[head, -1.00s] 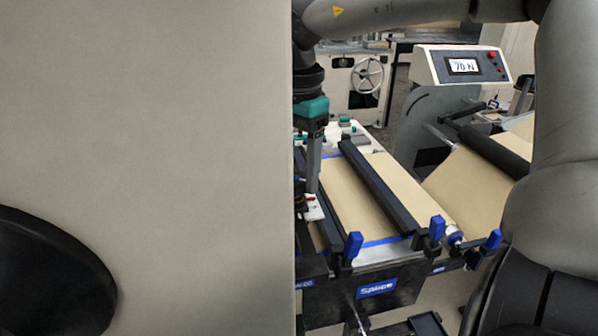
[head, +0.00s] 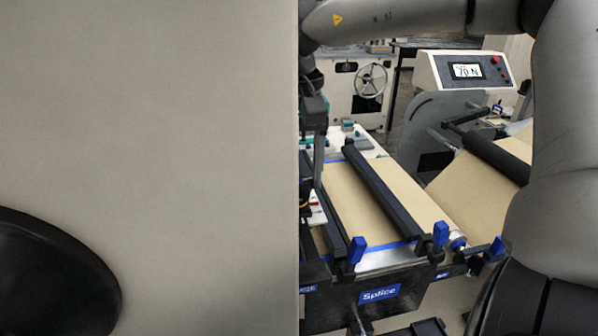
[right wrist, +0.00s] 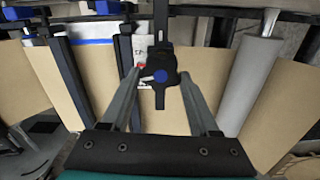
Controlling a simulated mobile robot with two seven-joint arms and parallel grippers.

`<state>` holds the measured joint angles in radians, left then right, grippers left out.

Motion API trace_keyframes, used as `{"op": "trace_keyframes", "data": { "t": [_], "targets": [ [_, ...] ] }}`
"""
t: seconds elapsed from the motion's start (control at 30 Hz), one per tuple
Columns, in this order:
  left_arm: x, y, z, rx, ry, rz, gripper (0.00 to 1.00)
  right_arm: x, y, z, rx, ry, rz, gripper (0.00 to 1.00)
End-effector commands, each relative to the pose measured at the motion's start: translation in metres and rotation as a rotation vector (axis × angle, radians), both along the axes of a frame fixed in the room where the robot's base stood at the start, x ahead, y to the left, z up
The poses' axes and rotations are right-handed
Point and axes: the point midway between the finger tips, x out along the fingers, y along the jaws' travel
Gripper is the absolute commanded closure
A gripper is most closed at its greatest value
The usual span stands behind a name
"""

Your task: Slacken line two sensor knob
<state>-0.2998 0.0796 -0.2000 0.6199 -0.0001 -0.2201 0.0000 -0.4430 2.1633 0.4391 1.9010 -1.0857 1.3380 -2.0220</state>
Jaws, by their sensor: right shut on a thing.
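The sensor knob (right wrist: 160,77) shows in the right wrist view as a black lobed knob with a blue centre. It is on a black upright bracket (right wrist: 161,25). A white label with a red mark lies just left of it. My right gripper (right wrist: 160,74) is shut on the knob, with one grey finger on each side. In the head view, only a dark strip of my right wrist shows beside the beige panel; the knob and fingertips cannot be made out there. My left gripper is not in view.
A large beige panel (head: 150,120) blocks the left half of the head view. Black clamp bars (head: 382,190) with blue handles cross the kraft paper (head: 352,205) on the splice table. A display console (head: 465,70) stands behind, reading about 70 N.

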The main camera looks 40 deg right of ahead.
Motion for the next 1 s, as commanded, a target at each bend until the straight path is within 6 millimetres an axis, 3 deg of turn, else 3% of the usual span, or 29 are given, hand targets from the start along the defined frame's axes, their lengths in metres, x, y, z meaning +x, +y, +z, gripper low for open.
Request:
{"op": "trace_keyframes", "data": {
  "t": [0.4, 0.9, 0.93, 1.0],
  "targets": [
    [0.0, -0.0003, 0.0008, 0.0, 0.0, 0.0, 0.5, -0.0024, 0.0012, -0.0053, 0.004, 0.014, 0.159, 0.94],
    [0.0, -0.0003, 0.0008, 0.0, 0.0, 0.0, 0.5, -0.0024, 0.0015, -0.0054, 0.004, 0.014, 0.173, 0.94],
    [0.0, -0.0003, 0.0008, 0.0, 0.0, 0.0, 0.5, -0.0024, 0.0015, -0.0053, 0.004, 0.014, 0.173, 0.35],
    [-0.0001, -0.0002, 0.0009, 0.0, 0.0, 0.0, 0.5, -0.002, 0.0015, -0.0046, 0.004, 0.012, 0.173, 0.28]
  ]
}}
